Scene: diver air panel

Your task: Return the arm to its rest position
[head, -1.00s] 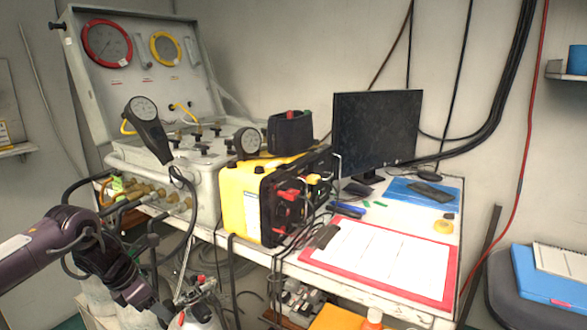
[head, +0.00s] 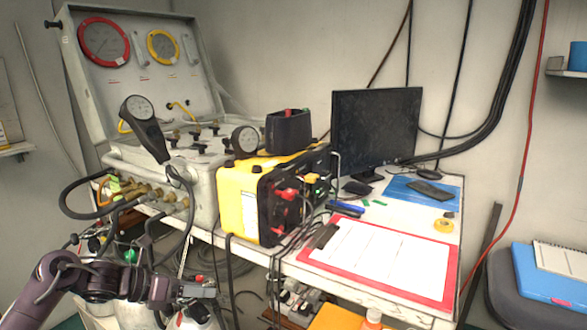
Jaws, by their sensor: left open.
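My left arm comes in from the lower left, and its gripper (head: 205,288) is open, in front of and below the bench edge. It is apart from the air panel case and holds nothing that I can see. The air panel (head: 150,150) is a grey open case at the back left, with a red-rimmed gauge (head: 104,43) and a yellow-rimmed gauge (head: 163,47) in its lid. Brass fittings and hoses line its front. A yellow and black unit (head: 240,200) stands to its right. My right gripper does not show.
A clipboard with a red border (head: 380,255) lies on the white bench near a monitor (head: 376,130). Gas cylinders and hoses crowd the space below the bench around my left gripper. A chair (head: 540,285) with blue folders stands at the right.

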